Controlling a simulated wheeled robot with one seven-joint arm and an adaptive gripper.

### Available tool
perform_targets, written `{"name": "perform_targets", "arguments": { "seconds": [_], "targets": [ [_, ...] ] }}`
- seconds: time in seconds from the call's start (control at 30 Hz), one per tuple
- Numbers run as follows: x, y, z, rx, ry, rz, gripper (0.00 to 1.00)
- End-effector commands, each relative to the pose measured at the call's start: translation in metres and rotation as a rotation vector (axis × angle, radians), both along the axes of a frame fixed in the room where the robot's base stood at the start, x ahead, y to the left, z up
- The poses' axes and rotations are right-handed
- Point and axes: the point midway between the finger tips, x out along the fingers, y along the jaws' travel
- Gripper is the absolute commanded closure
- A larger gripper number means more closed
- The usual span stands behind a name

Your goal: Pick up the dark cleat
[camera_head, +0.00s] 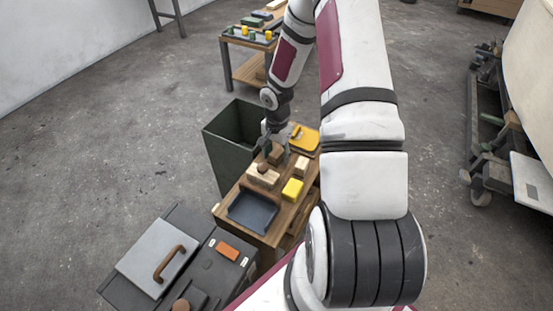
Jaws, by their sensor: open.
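My gripper (274,147) points down over a small wooden table (285,212), with its fingers apart. Just under and beside the fingers is a brown block (276,156), partly hidden by them; it may be the dark cleat, but it is too small to tell. Whether the fingers touch it cannot be told. Just in front of it, a pale wooden block (260,178) lies with a darker brown piece (263,168) at it. Another pale block (301,167) stands to the right.
A yellow block (292,190), a dark tray (252,211) and a yellow-orange item (304,138) share the tabletop. A dark green open bin (222,150) stands close at left. A grey case (157,258) with a brown handle sits at front left. Open floor lies further left.

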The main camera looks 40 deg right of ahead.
Motion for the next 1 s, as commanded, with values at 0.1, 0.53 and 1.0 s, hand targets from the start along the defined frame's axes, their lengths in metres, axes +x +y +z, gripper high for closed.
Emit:
{"name": "perform_targets", "arguments": {
  "seconds": [0.1, 0.53, 1.0],
  "targets": [
    [0.0, 0.0, -0.003, 0.0, -0.001, 0.0, 0.48],
    [0.0, 0.0, -0.002, 0.0, -0.001, 0.0, 1.0],
    [0.001, 0.0, 0.03, -0.002, -0.005, -0.002, 1.0]
  ]
}}
